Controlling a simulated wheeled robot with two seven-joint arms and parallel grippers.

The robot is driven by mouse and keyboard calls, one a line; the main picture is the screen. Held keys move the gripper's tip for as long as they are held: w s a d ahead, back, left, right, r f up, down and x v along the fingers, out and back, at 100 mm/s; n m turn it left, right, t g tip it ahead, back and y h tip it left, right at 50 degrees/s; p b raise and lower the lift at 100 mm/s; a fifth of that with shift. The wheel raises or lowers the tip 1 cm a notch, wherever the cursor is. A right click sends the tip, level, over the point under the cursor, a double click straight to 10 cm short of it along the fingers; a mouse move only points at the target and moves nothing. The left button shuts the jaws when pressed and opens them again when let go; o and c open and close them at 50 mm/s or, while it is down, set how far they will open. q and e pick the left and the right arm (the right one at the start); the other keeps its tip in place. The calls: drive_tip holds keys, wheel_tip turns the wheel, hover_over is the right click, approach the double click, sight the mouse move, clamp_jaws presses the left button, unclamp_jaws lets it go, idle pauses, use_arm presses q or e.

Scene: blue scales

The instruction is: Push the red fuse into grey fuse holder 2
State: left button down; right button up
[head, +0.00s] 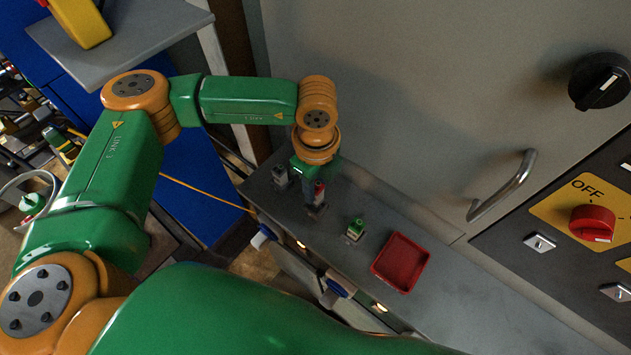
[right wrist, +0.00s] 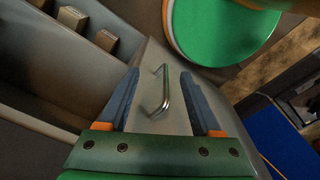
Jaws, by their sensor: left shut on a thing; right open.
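My left gripper (head: 313,184) points down over the grey shelf and is shut on the red fuse (head: 319,190). The red fuse is directly above grey fuse holder 2 (head: 317,209), the middle one of the row. Its lower end is at or very near the holder; I cannot tell how deep it sits. The gripper fingers hide part of the fuse. My right gripper (right wrist: 159,74) shows in the right wrist view, open, with nothing between its fingers.
Another grey holder (head: 280,175) stands to the left and one with a green fuse (head: 356,227) to the right. A red tray (head: 401,262) lies further right, apparently empty. The cabinet door has a metal handle (head: 502,186), and a red OFF knob (head: 592,223) is beside it.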

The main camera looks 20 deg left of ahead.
use_arm(q)
drive_tip(key=shift+f+b, duration=0.7)
drive_tip(key=shift+f, duration=0.7)
drive_tip(key=shift+b, duration=0.5)
idle(0.8)
drive_tip(key=shift+f+b, duration=0.65)
drive_tip(key=shift+b, duration=0.25)
drive_tip(key=c, duration=0.5)
unclamp_jaws()
drive_tip(key=shift+c, duration=0.2)
drive_tip(key=shift+r+b, duration=0.5)
drive_tip(key=shift+r, duration=3.1)
